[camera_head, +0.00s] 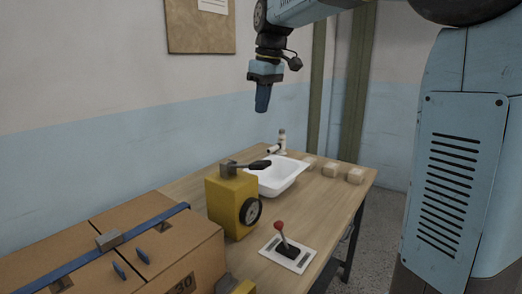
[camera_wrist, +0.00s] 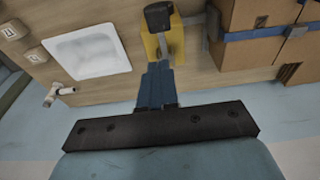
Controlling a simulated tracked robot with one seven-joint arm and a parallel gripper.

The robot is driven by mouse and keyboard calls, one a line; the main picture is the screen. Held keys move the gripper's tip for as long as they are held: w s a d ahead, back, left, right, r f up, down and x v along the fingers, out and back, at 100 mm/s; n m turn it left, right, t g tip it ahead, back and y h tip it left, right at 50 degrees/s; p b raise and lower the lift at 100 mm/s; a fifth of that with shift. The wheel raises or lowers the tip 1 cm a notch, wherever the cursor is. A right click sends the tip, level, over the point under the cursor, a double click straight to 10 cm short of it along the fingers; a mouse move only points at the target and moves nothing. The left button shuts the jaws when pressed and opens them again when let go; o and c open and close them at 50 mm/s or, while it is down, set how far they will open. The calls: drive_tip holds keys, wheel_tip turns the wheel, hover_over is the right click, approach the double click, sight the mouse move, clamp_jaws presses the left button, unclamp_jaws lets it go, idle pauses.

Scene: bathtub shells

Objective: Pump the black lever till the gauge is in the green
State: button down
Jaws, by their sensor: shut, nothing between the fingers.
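The yellow pump box (camera_head: 228,205) stands on the wooden table, and its yellow top also shows in the wrist view (camera_wrist: 150,48). The black lever (camera_head: 248,166) lies across its top, pointing right over the basin's edge; in the wrist view its black grip (camera_wrist: 158,17) is at the top. The round gauge (camera_head: 250,211) is on the box's right face; its needle and colours are too small to read. My gripper (camera_head: 262,108) is shut and empty, pointing down, well above the table and apart from the lever. Its blue fingers (camera_wrist: 157,80) are together in the wrist view.
A white basin (camera_head: 290,177) stands behind the box, with a tap (camera_head: 281,143) beyond it. A red-knobbed lever on a plate (camera_head: 287,251) is in front. Strapped cardboard boxes (camera_head: 160,232) fill the left. Small blocks (camera_head: 355,175) lie at the right edge.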

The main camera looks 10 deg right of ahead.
drive_tip(key=shift+f, duration=0.1)
hover_over(260, 162)
drive_tip(key=f, duration=1.2)
drive_tip(key=shift+w, duration=0.2)
drive_tip(key=shift+s+d+f, duration=0.1)
drive_tip(key=shift+f, duration=0.65)
drive_tip(key=shift+d, duration=0.1)
